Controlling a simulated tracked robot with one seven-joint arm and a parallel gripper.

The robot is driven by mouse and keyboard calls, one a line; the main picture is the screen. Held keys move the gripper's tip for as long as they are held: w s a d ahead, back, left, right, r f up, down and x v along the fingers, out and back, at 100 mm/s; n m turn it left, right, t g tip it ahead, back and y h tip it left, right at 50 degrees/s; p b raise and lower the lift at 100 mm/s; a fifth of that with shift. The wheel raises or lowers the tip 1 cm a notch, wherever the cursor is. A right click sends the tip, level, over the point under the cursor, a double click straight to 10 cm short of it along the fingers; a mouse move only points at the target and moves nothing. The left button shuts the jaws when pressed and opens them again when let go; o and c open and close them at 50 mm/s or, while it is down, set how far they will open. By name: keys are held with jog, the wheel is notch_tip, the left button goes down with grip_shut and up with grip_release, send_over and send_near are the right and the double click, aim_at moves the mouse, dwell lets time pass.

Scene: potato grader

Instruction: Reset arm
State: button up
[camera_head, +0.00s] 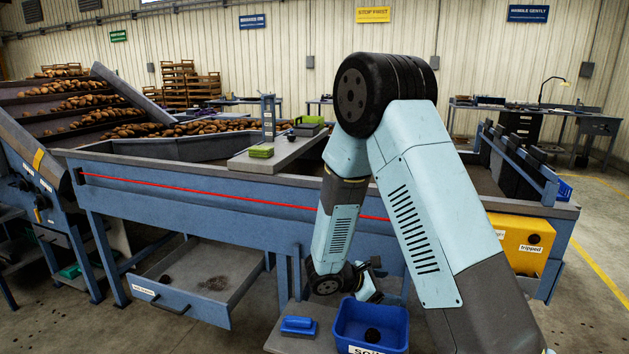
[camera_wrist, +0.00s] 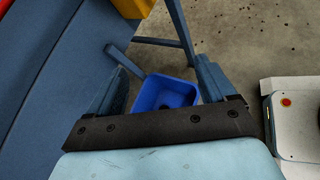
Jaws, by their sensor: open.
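My arm reaches up and folds down in the head view, over the front side of the blue grader table (camera_head: 240,196). My gripper (camera_head: 372,280) hangs low in front of it, above a blue bin. In the wrist view my gripper (camera_wrist: 160,78) has its two fingers wide apart with nothing held between them. The blue bin (camera_head: 350,318) stands below it and holds a dark round lump (camera_head: 372,335). The bin also shows between the fingers in the wrist view (camera_wrist: 150,92). Its front label is cut off at the frame edge.
A grey shelf with a blue-handled block (camera_head: 298,324) lies left of the bin. An open drawer (camera_head: 160,298) with dark lumps juts out further left. A yellow box (camera_head: 510,240) is on the table's right side. Potatoes (camera_head: 170,128) lie on the conveyor behind. Floor at right is clear.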

jog(key=s+d+r+m+g+y, duration=0.1)
jog(key=s+d+r+m+g, duration=0.35)
jog(key=r, duration=0.55)
jog(key=s+r+m+t+y, duration=0.6)
jog(key=s+r+m+y, duration=0.4)
jog(key=s+r, duration=1)
jog(key=s+m, duration=0.1)
jog(key=m, duration=0.3)
jog(key=shift+s+a+r+y, duration=0.15)
jog(key=shift+s+r+y, duration=0.15)
jog(key=shift+m, duration=0.25)
